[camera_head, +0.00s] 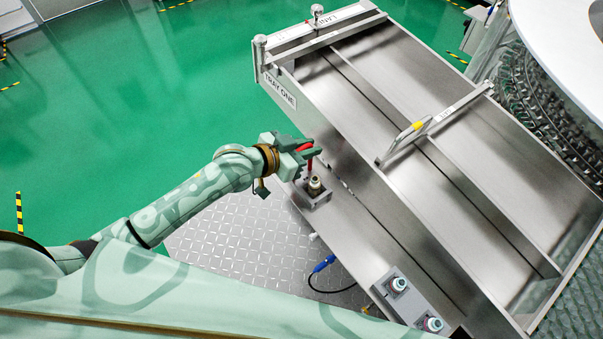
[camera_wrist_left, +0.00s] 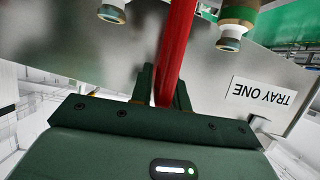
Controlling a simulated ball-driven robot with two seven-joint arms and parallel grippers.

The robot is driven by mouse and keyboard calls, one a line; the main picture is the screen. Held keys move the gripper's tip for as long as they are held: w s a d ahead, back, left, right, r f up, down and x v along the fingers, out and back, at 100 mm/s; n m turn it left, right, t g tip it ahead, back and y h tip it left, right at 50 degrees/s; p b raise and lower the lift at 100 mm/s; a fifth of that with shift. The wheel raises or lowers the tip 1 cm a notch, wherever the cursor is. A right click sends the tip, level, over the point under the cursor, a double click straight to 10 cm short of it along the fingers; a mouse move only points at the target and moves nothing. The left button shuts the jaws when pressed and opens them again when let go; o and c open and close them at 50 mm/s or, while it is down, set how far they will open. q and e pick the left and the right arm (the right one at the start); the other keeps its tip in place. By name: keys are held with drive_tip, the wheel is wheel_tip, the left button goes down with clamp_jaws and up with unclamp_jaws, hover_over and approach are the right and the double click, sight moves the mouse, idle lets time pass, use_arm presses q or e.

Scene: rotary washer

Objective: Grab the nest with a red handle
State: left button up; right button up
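A red handle (camera_head: 309,160) stands up near the left edge of the metal tray station, beside a small metal block with a round fitting (camera_head: 315,188). It shows as a red bar in the left wrist view (camera_wrist_left: 176,45). What it joins to is partly hidden by my gripper, so I cannot make out the whole nest. My left gripper (camera_head: 310,147) reaches in from the left. In the left wrist view its two dark fingers (camera_wrist_left: 164,88) lie on either side of the red bar, with no clear gap. My right gripper is not in view.
A metal tray (camera_head: 440,185) labelled TRAY ONE fills the right, with a divider bar bearing a yellow-marked handle (camera_head: 417,126). A button panel (camera_head: 412,305) stands at its near end. A round white machine (camera_head: 570,45) is at upper right. Green floor lies open at upper left.

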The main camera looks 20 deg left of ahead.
use_arm(q)
clamp_jaws()
